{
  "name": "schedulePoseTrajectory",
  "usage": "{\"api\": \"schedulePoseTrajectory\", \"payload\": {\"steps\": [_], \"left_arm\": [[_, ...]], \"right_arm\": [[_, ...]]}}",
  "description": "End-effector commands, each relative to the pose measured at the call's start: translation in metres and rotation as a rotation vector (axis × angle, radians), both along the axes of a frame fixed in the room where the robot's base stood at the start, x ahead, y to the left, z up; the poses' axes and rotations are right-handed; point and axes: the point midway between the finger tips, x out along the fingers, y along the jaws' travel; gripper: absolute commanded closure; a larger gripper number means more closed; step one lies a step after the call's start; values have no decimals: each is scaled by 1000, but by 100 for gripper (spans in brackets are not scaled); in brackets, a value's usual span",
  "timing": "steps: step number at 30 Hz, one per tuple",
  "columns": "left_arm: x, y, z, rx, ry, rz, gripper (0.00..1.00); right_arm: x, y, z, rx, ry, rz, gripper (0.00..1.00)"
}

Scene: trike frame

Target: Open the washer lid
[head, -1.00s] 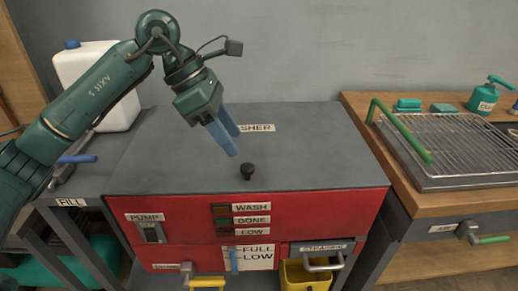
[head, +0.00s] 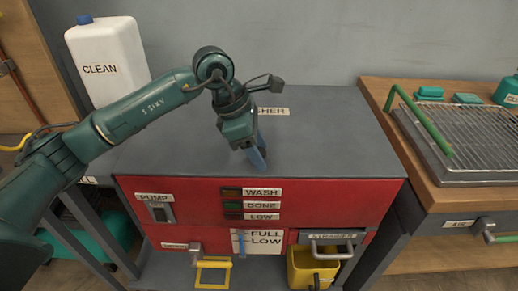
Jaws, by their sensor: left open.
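The washer is a red-fronted box with a flat grey lid (head: 330,130) on top, and the lid lies shut. A "WASHER" label, partly covered, sits at the lid's back. My left gripper (head: 258,160) points down at the front middle of the lid, its blue fingers open. The lid's small black knob is hidden behind the gripper and its fingers. I cannot tell whether the fingers touch it. My right gripper is out of view.
A white "CLEAN" jug (head: 106,62) stands at the back left. A wire rack (head: 470,140) with a green handle (head: 424,128) is on the wooden bench at right. The lid's right side is clear.

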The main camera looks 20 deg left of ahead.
Motion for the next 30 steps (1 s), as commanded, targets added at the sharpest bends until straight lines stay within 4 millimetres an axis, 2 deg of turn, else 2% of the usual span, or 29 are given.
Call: {"api": "schedulePoseTrajectory", "payload": {"steps": [11, 27, 30], "left_arm": [[1, -2, -6, 0, 0, 0, 51], [1, -2, -5, 0, -1, 1, 95], [1, -2, -5, 0, -1, 1, 100]], "right_arm": [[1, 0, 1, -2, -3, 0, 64], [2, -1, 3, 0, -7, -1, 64], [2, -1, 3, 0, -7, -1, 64]]}}
